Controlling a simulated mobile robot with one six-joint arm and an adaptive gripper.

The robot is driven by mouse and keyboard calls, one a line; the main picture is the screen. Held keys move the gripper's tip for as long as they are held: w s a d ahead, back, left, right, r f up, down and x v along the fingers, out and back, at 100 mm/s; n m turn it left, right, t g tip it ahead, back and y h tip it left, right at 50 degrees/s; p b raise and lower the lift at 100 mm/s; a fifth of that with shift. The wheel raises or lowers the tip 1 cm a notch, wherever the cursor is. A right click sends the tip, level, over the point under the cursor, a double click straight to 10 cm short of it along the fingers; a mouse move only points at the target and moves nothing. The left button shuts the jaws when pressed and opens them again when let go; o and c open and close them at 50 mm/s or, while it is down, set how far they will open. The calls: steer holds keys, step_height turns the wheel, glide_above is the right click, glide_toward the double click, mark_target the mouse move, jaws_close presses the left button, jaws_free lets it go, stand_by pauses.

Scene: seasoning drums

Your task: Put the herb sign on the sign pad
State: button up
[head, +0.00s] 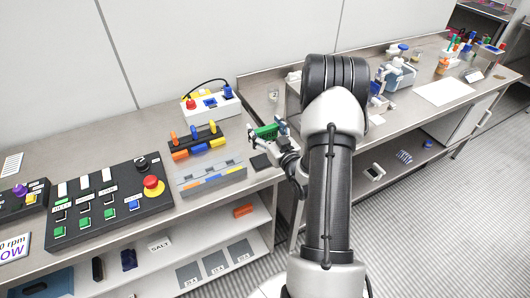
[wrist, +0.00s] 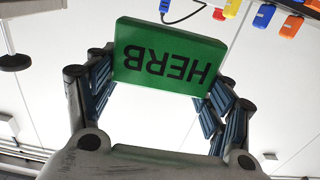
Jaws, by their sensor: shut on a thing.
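The herb sign (wrist: 170,58) is a green block with black HERB lettering, upside down in the wrist view. My gripper (wrist: 160,88) is shut on it, with a finger at each side edge. In the head view the green sign (head: 266,131) shows in my gripper (head: 277,131) near the bench's right end. A small dark square (head: 260,161), which looks like the sign pad, lies on the bench just below the sign in the picture. The sign appears held above the bench; its exact height is hard to tell. My arm hides part of the bench behind it.
Left of the dark square stand a grey block rack (head: 208,177) and a black holder with coloured pieces (head: 198,142). A white switch box (head: 211,103) stands behind. A black button panel (head: 108,205) is further left. A second bench (head: 420,80) lies right.

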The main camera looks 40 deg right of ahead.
step_height(320, 180, down, 9)
steer(key=shift+b, duration=0.95)
steer(key=shift+f, duration=0.15)
steer(key=o, duration=1.1)
steer(key=shift+c, duration=0.2)
